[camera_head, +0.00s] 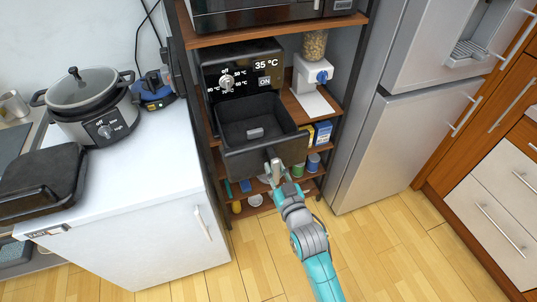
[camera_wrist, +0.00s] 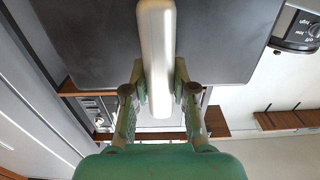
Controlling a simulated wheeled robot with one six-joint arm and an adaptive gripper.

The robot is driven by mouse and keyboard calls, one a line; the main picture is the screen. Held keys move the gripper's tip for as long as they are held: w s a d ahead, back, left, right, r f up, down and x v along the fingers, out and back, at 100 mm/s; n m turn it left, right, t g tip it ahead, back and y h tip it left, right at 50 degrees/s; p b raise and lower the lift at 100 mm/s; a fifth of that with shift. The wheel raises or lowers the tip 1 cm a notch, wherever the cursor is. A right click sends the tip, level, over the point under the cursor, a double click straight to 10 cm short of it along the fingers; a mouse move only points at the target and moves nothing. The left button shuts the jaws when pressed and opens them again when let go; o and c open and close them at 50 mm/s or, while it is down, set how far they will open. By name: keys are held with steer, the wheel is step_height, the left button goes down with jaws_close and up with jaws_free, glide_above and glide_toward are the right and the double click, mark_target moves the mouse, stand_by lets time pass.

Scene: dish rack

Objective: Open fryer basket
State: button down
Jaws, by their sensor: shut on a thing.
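The air fryer (camera_head: 240,62) stands on a shelf, its front panel reading 35 °C. Its black basket (camera_head: 233,151) is pulled out toward me, and its inside is visible from above. A small grey block-like part shows on the basket floor. My gripper (camera_head: 273,172) is at the front of the basket, shut on its handle. In the wrist view, the silver handle (camera_wrist: 157,60) runs between the fingers of my gripper (camera_wrist: 157,95), with the dark basket front behind it. The handle is mostly hidden by my gripper in the head view.
A white counter (camera_head: 150,165) with a slow cooker (camera_head: 92,108) and a black grill (camera_head: 38,182) is at left. The fridge (camera_head: 385,120) stands at right. A grain dispenser (camera_head: 312,72) is beside the fryer. Boxes and cans fill lower shelves. Wooden floor in front is clear.

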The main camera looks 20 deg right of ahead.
steer(key=shift+s, duration=2.85)
steer(key=c, duration=0.9)
jaws_free()
steer(key=s, duration=1.2)
steer(key=s+g, duration=0.1)
steer(key=s, duration=0.7)
steer(key=s+g, duration=0.1)
steer(key=s, duration=0.8)
steer(key=s+g, duration=0.1)
steer(key=s, duration=0.7)
steer(key=shift+s+a+f, duration=0.1)
steer(key=shift+s+f, duration=0.1)
steer(key=shift+f, duration=0.05)
